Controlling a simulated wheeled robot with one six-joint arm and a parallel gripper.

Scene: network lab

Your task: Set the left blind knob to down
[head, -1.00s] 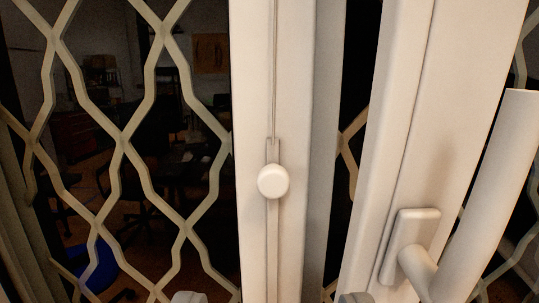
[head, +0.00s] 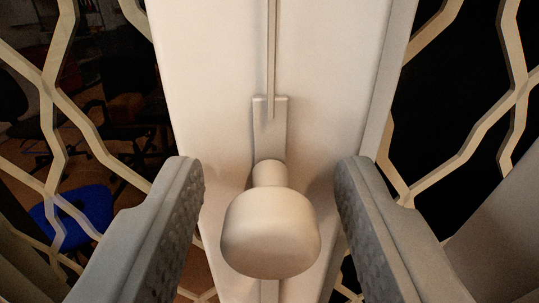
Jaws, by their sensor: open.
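The blind knob (head: 270,235) is a round, cream-white knob on a short stem. It sits on a narrow slider plate (head: 269,130) in a vertical track on the white window frame post (head: 215,60). My gripper (head: 272,190) is open, with one grey textured finger on each side of the knob. Gaps show between both fingers and the knob, so it is not gripped. The track below the knob is mostly hidden behind it.
A beige diamond lattice (head: 52,75) stands on the left of the post, and more lattice (head: 480,130) shows on the right. Behind the left lattice is a dim room with chairs and a blue seat (head: 80,215). The post above the knob is clear.

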